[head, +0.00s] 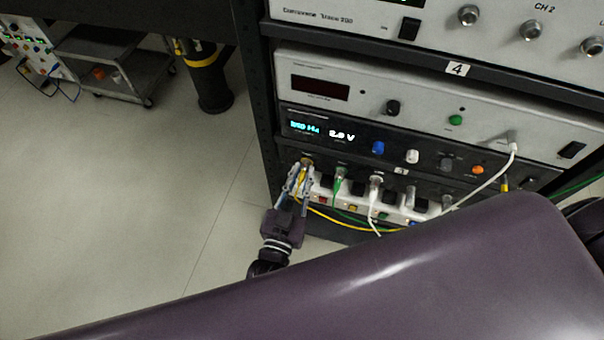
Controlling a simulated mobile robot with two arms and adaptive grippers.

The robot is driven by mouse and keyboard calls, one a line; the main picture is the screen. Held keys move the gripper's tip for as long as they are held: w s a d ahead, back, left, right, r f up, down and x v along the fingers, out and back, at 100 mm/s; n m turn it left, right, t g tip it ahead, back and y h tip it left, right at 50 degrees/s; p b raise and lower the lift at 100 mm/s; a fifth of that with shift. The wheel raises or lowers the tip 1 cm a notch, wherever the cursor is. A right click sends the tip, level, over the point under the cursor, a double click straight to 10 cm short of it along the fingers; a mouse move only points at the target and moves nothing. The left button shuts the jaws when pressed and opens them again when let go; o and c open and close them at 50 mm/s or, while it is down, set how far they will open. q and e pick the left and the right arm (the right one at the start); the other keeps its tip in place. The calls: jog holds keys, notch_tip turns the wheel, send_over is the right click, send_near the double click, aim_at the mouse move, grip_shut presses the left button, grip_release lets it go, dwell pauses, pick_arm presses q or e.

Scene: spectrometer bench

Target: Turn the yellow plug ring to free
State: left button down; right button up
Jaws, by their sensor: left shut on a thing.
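The yellow plug (302,180) sits at the left end of the lowest row of sockets on the rack, with a yellow cable running from it to the right. My left gripper (300,178) reaches up to it from below, its fingers on either side and shut on the plug's ring. The fingers hide much of the ring, so its turned position cannot be read. My right gripper is not in view.
A green plug (340,174) and a white plug (376,181) stand close to the right in the same row. Their cables hang below. Instruments with knobs (378,148) rise above. Open floor (130,190) lies to the left, with a cart (110,60) behind.

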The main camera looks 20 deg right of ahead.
pick_arm(q)
jog(key=shift+n, duration=0.3)
jog(key=n, duration=0.3)
jog(key=shift+n+b, duration=0.3)
jog(key=n+b, duration=0.1)
jog(key=n, duration=0.3)
jog(key=shift+a+f+n, duration=0.1)
jog(key=shift+f+n, duration=0.05)
jog(key=shift+n, duration=0.15)
jog(key=n+b, duration=0.1)
jog(key=n, duration=0.3)
jog(key=n+b, duration=0.2)
jog(key=n, duration=0.2)
jog(key=shift+n, duration=0.3)
jog(key=c, duration=1.8)
grip_release()
